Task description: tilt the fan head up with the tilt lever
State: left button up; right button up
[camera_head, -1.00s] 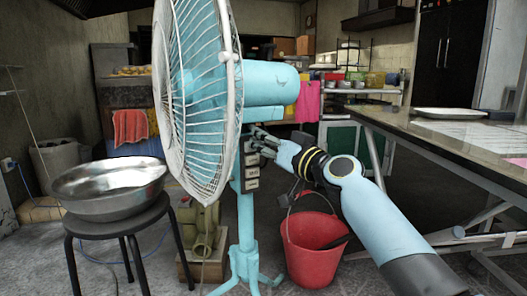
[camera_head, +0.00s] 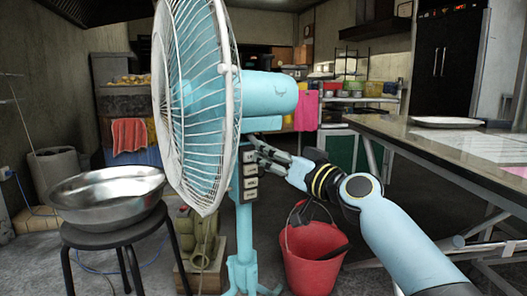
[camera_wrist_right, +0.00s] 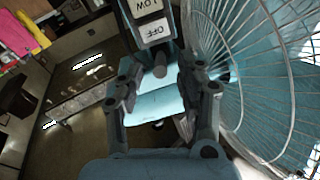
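The light blue fan stands upright in the middle of the head view. Its fan head (camera_head: 270,94) has the round wire guard (camera_head: 200,110) facing left. My right gripper (camera_head: 258,148) is just under the fan head, at the neck above the button panel (camera_head: 250,177). In the right wrist view, my right gripper (camera_wrist_right: 160,80) has its fingers apart on both sides of a grey knob-like end (camera_wrist_right: 159,66), which may be the tilt lever. Whether the fingers touch it is unclear. Buttons marked LOW and OFF (camera_wrist_right: 153,30) show above it. My left gripper is out of view.
A metal bowl (camera_head: 107,195) sits on a black stool (camera_head: 112,235) at left. A red bucket (camera_head: 312,255) stands under my right forearm. A long table (camera_head: 440,145) with a white plate (camera_head: 446,122) runs along the right.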

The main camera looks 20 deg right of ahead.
jog(key=v, duration=0.8)
jog(key=shift+s, duration=0.25)
jog(key=shift+d, duration=0.15)
